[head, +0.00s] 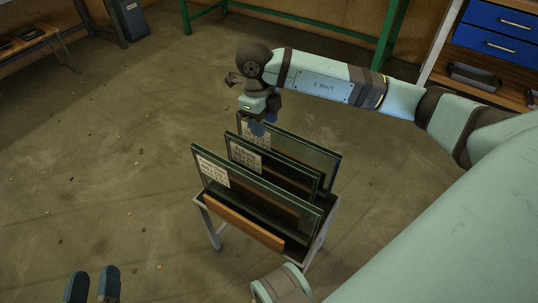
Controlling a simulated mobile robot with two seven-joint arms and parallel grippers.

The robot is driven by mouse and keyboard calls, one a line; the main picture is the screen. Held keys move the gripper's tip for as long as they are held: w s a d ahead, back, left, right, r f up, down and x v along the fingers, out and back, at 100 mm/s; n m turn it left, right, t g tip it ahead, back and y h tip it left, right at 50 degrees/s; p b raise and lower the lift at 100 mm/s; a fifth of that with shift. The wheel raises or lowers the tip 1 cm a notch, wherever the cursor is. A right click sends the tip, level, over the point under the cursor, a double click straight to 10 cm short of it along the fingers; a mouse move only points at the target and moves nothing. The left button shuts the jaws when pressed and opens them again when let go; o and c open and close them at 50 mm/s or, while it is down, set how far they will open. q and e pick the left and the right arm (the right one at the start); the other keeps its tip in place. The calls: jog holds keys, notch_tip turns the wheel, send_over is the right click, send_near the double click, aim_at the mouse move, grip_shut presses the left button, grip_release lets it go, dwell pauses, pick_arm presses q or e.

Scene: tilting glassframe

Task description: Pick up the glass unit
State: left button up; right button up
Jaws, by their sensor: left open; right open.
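Three glass units stand upright on edge in a small rack (247,222), each with a white label near its left end: the front unit (262,198), the middle unit (290,173) and the rear unit (305,149). My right gripper (258,126) points down, open, at the upper left end of the rear unit; I cannot tell whether it touches the glass. It hides part of that corner. My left gripper (92,284) is open and empty at the bottom left edge, well away from the rack; only its fingers show.
The rack has a wooden front board and metal legs on a bare concrete floor (100,170). A blue drawer cabinet (492,45) stands at the upper right. A green metal frame (390,35) and a wooden table (30,42) stand at the back. The floor left of the rack is mostly free.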

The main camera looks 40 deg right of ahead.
aim_at(269, 152)
jog(key=f, duration=0.2)
jog(key=f+b, duration=0.1)
jog(key=f, duration=0.2)
jog(key=s+f, duration=0.1)
jog(key=f, duration=0.2)
jog(key=shift+d+b, duration=0.15)
jog(key=shift+b, duration=0.25)
jog(key=f+b, duration=0.1)
jog(key=f, duration=0.1)
jog(key=s+f+b, duration=0.1)
jog(key=f, duration=0.2)
pick_arm(q)
jog(key=shift+s+d+r+t+h, duration=0.1)
jog(key=shift+d+r+t+h, duration=0.4)
jog(key=shift+d+h, duration=0.3)
pick_arm(e)
grip_shut()
jog(key=shift+r, duration=0.15)
